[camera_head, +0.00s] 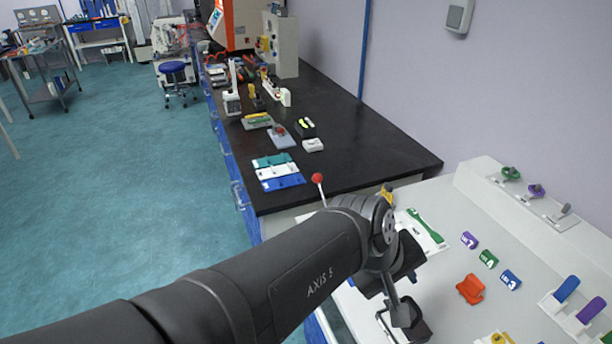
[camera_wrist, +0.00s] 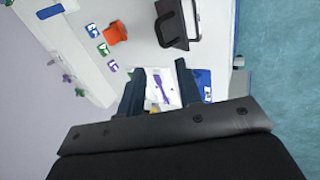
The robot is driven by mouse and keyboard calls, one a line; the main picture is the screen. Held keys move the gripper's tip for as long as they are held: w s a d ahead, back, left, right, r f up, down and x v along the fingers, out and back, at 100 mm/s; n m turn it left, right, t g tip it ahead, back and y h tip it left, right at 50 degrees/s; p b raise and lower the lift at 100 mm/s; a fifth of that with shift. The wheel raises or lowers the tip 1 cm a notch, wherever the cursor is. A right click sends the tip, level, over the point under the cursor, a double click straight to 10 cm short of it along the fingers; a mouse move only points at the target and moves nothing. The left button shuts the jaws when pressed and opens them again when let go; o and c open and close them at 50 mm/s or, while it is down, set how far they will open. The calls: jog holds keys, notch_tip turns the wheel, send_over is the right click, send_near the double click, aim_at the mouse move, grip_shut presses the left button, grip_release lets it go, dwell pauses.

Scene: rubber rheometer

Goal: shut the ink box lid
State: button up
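A dark box with a pale metal frame or handle, likely the ink box (camera_wrist: 178,28), is at the top of the wrist view on the white bench, near its edge. Its lid cannot be told apart clearly. In the head view a dark box (camera_head: 418,330) shows beside and below my gripper (camera_head: 400,300), partly hidden by it. In the wrist view my gripper (camera_wrist: 160,78) has its two dark fingers apart with nothing held between them. The box lies beyond the fingertips, apart from them.
An orange-red holder (camera_head: 470,289) and several coloured label blocks (camera_head: 488,259) sit on the white bench. A green tool (camera_head: 425,228) lies on a white card. A red-knobbed lever (camera_head: 317,178) stands near my arm. A black counter (camera_head: 350,150) with equipment runs behind.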

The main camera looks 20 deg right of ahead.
jog(key=v, duration=0.5)
jog(key=shift+a+r, duration=0.15)
jog(key=shift+r, duration=0.1)
